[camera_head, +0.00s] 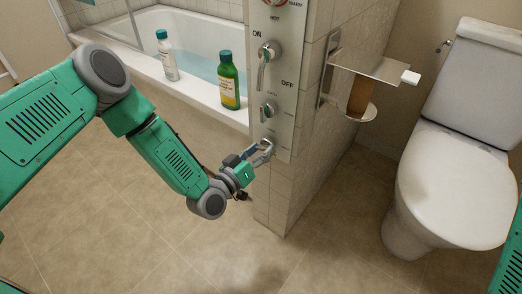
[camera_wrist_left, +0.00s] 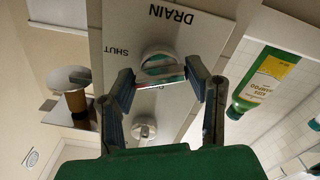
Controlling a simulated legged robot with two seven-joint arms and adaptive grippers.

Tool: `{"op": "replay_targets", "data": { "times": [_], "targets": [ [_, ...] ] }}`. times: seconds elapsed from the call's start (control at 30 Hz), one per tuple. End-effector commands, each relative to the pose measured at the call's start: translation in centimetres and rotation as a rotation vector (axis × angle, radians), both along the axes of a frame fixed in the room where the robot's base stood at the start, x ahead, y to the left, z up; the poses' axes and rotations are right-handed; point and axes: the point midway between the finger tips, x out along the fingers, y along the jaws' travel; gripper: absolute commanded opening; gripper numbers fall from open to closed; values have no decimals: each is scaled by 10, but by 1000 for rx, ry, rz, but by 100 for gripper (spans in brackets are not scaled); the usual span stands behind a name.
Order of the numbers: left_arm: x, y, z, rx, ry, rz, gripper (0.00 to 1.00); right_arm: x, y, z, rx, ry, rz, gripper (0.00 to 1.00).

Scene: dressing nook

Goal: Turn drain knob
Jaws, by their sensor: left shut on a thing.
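The drain knob (camera_head: 267,143) is the lowest control on the metal panel (camera_head: 282,95) at the end of the tiled wall. In the left wrist view it is a round pale knob (camera_wrist_left: 158,58) with a raised bar, beside upside-down "DRAIN" and "SHUT" lettering. My left gripper (camera_head: 262,151) is at the knob, its fingers on either side of the bar. In the left wrist view the fingers (camera_wrist_left: 161,77) are shut on the knob's bar and partly hide its sides. My right gripper is out of view; only a green part of my right arm shows at the right edge.
Above the drain knob are a smaller knob (camera_head: 268,111) and a lever (camera_head: 266,62). A bathtub (camera_head: 150,68) with a white bottle (camera_head: 167,57) and a green bottle (camera_head: 229,84) on its rim is behind. A metal shelf (camera_head: 368,64) and toilet (camera_head: 455,180) stand right.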

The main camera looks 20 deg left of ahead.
Motion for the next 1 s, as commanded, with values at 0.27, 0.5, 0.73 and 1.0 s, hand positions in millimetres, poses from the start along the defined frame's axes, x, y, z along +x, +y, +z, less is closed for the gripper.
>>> {"op": "replay_targets", "data": {
  "times": [0.27, 0.5, 0.73, 1.0],
  "targets": [
    [0, 2, -2, -200, 75, 5, 16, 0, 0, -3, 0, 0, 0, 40],
    [0, 2, -1, -315, 116, 5, 16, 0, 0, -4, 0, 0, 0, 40],
    [0, 3, -1, -365, 134, 5, 16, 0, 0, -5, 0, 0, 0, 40],
    [0, 3, -2, -374, 138, 6, 16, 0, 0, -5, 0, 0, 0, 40]
  ]
}}
